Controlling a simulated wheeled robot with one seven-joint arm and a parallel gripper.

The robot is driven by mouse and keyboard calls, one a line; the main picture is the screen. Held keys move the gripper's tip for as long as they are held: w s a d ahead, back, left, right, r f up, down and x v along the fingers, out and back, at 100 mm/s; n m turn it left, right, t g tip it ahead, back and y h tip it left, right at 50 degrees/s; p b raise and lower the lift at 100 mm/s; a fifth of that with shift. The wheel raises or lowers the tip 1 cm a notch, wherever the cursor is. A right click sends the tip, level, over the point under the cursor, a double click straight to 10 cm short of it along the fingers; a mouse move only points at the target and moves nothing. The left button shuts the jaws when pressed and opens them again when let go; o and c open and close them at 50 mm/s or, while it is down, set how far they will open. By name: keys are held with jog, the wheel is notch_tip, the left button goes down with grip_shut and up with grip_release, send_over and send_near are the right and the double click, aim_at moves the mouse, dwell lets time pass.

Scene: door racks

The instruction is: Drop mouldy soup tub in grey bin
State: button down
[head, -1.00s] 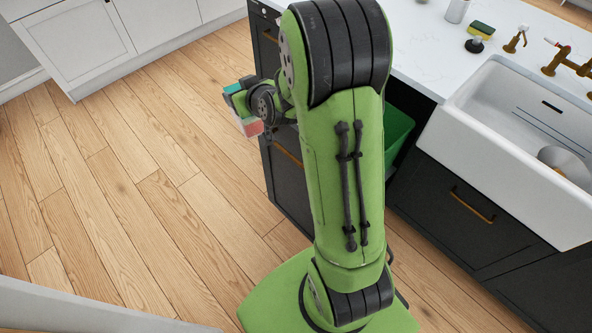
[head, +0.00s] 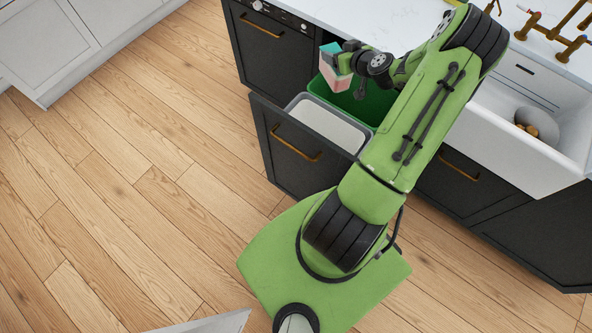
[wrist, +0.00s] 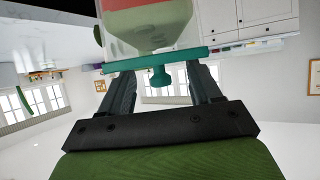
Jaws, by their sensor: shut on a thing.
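The soup tub (head: 337,76) is a clear container with pinkish-red contents and a teal lid (head: 330,49). My gripper (head: 350,47) is shut on it and holds it in the air near the bins. In the wrist view the tub (wrist: 150,28) shows red and blotchy grey-green contents, with the teal lid and its knob between my fingers (wrist: 160,84). The grey bin (head: 290,107) stands in the pulled-out drawer with a pale inside. In the head view the tub appears above the back part of the bins, nearer the green bin than the middle of the grey one.
The green bin (head: 353,101) sits behind the grey bin in the same drawer, partly hidden by my arm. The drawer front (head: 290,150) has a brass handle. A white worktop (head: 375,25) lies behind, with a white sink (head: 555,150) at right. Wooden floor is clear at left.

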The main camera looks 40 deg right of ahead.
notch_tip(320, 180, down, 5)
jog(key=shift+f+b, duration=0.2)
jog(key=shift+b, duration=0.85)
jog(key=shift+c, duration=0.7)
grip_release()
jog(key=shift+s, duration=0.1)
jog(key=shift+s, duration=0.1)
jog(key=b+v, duration=0.2)
jog(key=v, duration=1.3)
jog(key=shift+s, duration=0.25)
jog(key=shift+r, duration=0.15)
